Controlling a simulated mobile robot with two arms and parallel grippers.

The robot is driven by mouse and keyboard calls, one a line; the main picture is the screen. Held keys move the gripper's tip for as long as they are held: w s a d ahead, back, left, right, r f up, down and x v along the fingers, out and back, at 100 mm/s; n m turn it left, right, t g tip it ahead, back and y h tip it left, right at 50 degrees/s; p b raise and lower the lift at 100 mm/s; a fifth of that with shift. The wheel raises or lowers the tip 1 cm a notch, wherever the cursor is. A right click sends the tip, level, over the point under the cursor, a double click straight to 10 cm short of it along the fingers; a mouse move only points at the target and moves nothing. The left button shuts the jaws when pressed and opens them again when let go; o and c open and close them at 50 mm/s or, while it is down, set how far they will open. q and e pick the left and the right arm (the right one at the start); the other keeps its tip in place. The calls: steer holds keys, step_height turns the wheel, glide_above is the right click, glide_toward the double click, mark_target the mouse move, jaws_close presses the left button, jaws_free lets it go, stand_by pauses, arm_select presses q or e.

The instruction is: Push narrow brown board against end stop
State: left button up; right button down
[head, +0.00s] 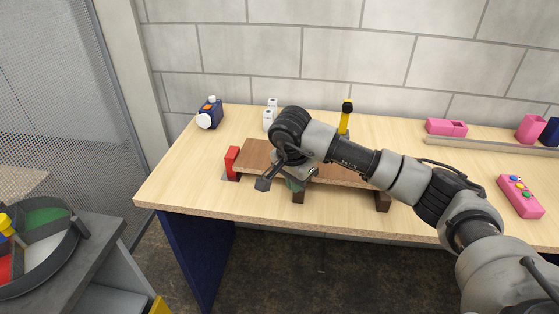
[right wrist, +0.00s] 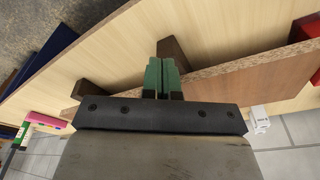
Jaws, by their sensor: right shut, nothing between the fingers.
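The narrow brown board (head: 257,154) lies across dark brown supports (head: 383,201) on the table. The red end stop (head: 231,160) stands at its left end in the head view, close to it; my arm hides part of the board, and I cannot tell whether they touch. My right gripper (head: 294,184) is shut and empty, with its green fingertips at the board's front edge. In the right wrist view, the shut fingers (right wrist: 161,74) overlap the edge of the board (right wrist: 225,86); contact is unclear. The left gripper is out of view.
Behind the board are a blue device (head: 209,113), white blocks (head: 268,120) and a yellow-black upright object (head: 345,115). Pink containers (head: 446,127) and a pink button box (head: 519,195) are to the right. The table's front left (head: 185,190) is clear. A round divided tray (head: 45,245) stands on another surface.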

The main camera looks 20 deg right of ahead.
mark_target(326, 169)
steer(key=shift+w, duration=0.1)
steer(key=d, duration=0.2)
steer(key=w+d+p, duration=0.1)
steer(key=d, duration=0.1)
steer(key=shift+w, duration=0.15)
steer(key=w+d, duration=0.1)
steer(key=d, duration=0.1)
steer(key=w+d+p, duration=0.1)
steer(key=d, duration=0.2)
steer(key=w+d, duration=0.1)
steer(key=d, duration=0.1)
steer(key=shift+w+d+p, duration=0.15)
steer(key=shift+w+p, duration=0.05)
steer(key=shift+p, duration=0.1)
steer(key=shift+f, duration=0.75)
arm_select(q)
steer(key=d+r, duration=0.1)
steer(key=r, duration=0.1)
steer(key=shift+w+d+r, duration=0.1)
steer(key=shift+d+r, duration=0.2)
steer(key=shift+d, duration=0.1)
arm_select(e)
steer(key=shift+s+f, duration=0.1)
steer(key=shift+s, duration=0.05)
